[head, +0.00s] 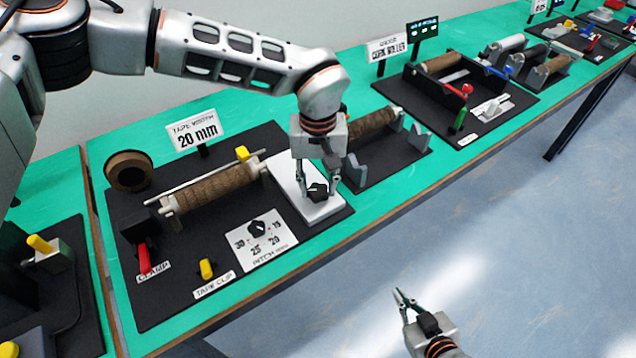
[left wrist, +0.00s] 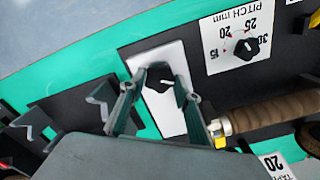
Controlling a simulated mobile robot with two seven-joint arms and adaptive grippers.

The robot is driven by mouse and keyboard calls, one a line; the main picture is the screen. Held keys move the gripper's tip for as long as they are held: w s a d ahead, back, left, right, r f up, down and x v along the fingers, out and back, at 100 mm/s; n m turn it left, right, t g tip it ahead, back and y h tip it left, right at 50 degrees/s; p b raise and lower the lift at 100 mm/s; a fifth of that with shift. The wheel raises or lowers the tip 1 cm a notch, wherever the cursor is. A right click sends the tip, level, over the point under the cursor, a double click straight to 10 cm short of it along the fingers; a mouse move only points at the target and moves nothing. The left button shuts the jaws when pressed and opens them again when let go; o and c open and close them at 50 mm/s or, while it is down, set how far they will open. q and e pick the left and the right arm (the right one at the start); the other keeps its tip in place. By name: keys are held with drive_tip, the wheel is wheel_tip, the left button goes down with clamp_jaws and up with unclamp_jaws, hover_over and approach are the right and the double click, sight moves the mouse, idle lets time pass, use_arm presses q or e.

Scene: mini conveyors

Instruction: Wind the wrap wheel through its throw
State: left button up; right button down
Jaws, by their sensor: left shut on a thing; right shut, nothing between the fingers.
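A black knob-like wheel (head: 318,193) stands on a white plate (head: 290,180) at the right end of the near black base. It also shows in the left wrist view (left wrist: 160,82) with a pale pointer mark. My left gripper (head: 316,184) reaches down over the wheel from above, its two fingers on either side and closed on it. The fingers partly hide the wheel. A brown cork-like roller (head: 215,188) lies beside the plate. My right gripper (head: 400,298) is shut and empty, low in the head view over the floor, away from the bench.
A pitch dial (head: 257,228), a red clamp lever (head: 144,258), a yellow tape clip (head: 206,268) and a tape roll (head: 128,171) share the base. A "20 mm" sign (head: 194,130) stands behind. Another roller stand (head: 372,124) is close right of my left gripper.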

sight(318, 190)
use_arm(q)
drive_tip(key=o, duration=1.1)
drive_tip(key=shift+r, duration=0.1)
wheel_tip(318, 190, up, 12)
